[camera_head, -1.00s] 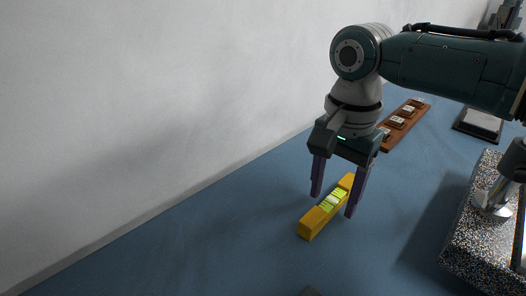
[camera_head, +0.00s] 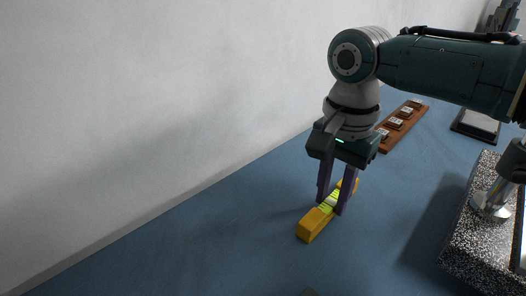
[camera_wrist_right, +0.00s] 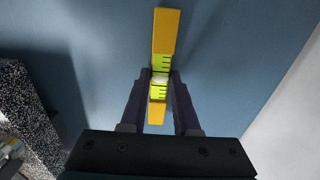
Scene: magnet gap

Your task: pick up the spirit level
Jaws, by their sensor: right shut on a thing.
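The spirit level (camera_head: 312,224) is a yellow bar with a bright green-yellow vial section in its middle. It lies on the blue surface below my right gripper (camera_head: 332,207). The gripper's two purple fingers are shut on the level at its middle, one on each side. In the right wrist view the level (camera_wrist_right: 165,32) runs up the picture between the fingertips of my right gripper (camera_wrist_right: 160,74), which touch its sides at the vial. I see no clear gap between the level and the surface. My left gripper is not in view.
A brown wooden strip (camera_head: 401,127) with several small pieces lies behind the gripper. A dark-framed grey tray (camera_head: 476,125) is at the back right. A speckled block (camera_head: 468,236) with a metal fitting (camera_head: 491,204) stands at right.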

